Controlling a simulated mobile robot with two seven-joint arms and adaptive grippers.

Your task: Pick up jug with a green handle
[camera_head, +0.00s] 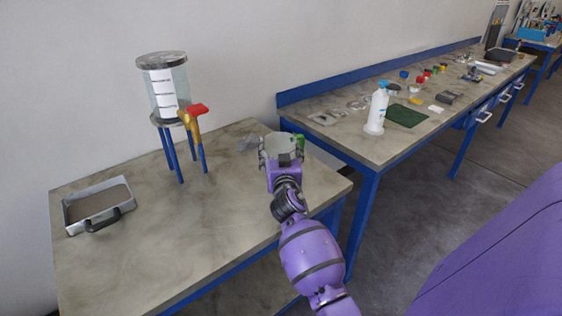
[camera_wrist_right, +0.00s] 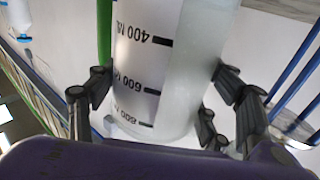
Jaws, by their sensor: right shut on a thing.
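The jug (camera_head: 281,146) is a clear vessel with a green handle (camera_head: 300,143) on its right side, near the right end of the near table. In the wrist view the jug (camera_wrist_right: 190,60) shows volume marks that read upside down, and its green handle (camera_wrist_right: 104,30) is at the left. My right gripper (camera_head: 280,155) reaches it from the front, with its fingers on both sides of the jug's body, shut on it. In the wrist view the right gripper (camera_wrist_right: 160,105) shows dark fingers left and right of the jug. Whether the jug touches the table is unclear. My left gripper is out of view.
A clear tank (camera_head: 168,88) on blue legs with a red-handled tap (camera_head: 195,112) stands left of the jug. A metal tray (camera_head: 92,207) lies at the table's left. A white bottle (camera_head: 377,110) stands on the second table. The near table's middle is clear.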

